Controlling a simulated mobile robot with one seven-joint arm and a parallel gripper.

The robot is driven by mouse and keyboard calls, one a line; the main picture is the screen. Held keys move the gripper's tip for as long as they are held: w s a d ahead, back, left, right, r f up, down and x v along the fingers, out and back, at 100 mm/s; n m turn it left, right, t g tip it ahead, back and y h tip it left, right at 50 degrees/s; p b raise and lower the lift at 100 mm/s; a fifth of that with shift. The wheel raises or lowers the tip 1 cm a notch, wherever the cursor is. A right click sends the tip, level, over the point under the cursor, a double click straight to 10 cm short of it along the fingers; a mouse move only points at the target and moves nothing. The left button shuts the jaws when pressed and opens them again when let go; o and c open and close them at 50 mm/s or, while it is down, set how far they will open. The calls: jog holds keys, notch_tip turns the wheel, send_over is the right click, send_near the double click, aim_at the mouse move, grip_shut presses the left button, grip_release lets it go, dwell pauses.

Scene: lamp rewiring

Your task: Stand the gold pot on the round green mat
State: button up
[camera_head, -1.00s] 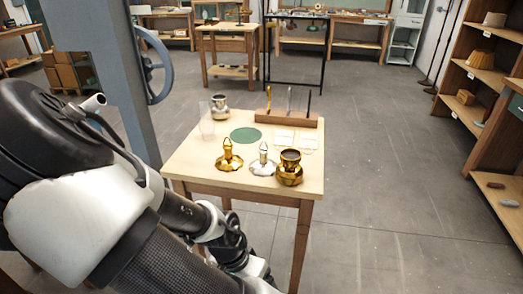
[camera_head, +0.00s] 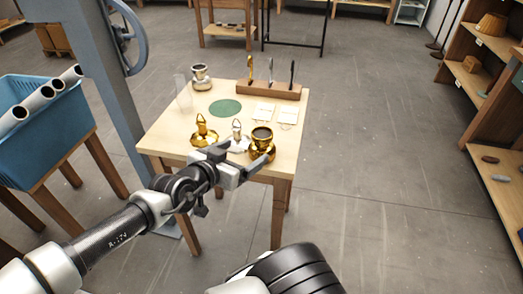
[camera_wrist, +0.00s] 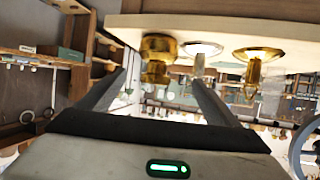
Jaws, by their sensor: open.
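The gold pot (camera_head: 262,136) stands upright at the table's front right corner. In the wrist view, which is upside down, the gold pot (camera_wrist: 158,50) appears between the two fingers, seemingly just beyond their tips. My gripper (camera_head: 246,157) is open and empty at the table's front edge, close to the pot; its fingers also show in the wrist view (camera_wrist: 160,82). The round green mat (camera_head: 225,108) lies flat and bare near the middle of the table, behind the gold pot and to its left.
A gold holder (camera_head: 203,135) and a silver holder (camera_head: 237,138) stand left of the pot, the silver one close. A silvery pot (camera_head: 200,77) and a clear glass (camera_head: 183,93) stand at the back left. Pale cards (camera_head: 264,110) and a wooden tool rack (camera_head: 285,91) are at the right.

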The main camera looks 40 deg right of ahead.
aim_at(257, 146)
jog(key=b+x, duration=0.6)
jog(key=x, duration=0.4)
jog(key=shift+s+f, duration=0.1)
jog(key=shift+f, duration=0.1)
jog(key=d+f+b, duration=0.1)
jog(key=w+d+f+b, duration=0.1)
jog(key=d, duration=0.1)
jog(key=shift+d+f, duration=0.15)
jog(key=shift+f, duration=0.15)
jog(key=shift+w+d+f+b, duration=0.1)
jog(key=shift+w+d+b, duration=0.15)
jog(key=shift+d, duration=0.25)
jog(key=c, duration=1.5)
